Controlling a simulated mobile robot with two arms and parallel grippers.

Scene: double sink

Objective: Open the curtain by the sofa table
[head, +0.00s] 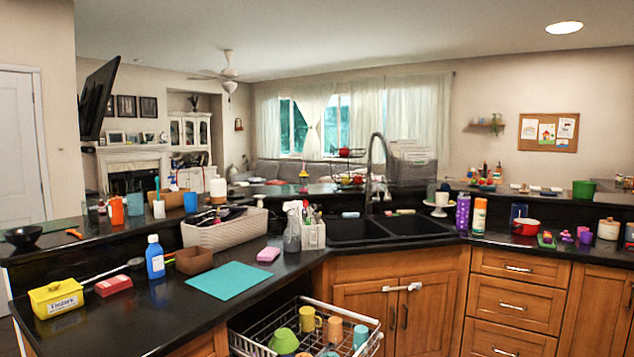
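White curtains (418,112) hang over the wide window at the back of the room. Their panels are partly parted, and blue-green glass (291,128) shows in gaps at the left and middle. The right panels hang closed over the rest. A grey sofa (290,171) stands below the window, partly hidden by the raised counter. I cannot make out a sofa table clearly. Neither of my grippers is in view.
A dark counter with a double sink (388,228) and tall faucet (372,165) lies between me and the window. A pulled-out wire dish rack (305,325) with cups juts out at the front. Wooden cabinets (395,300) fill the lower right. A white door (20,150) is at far left.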

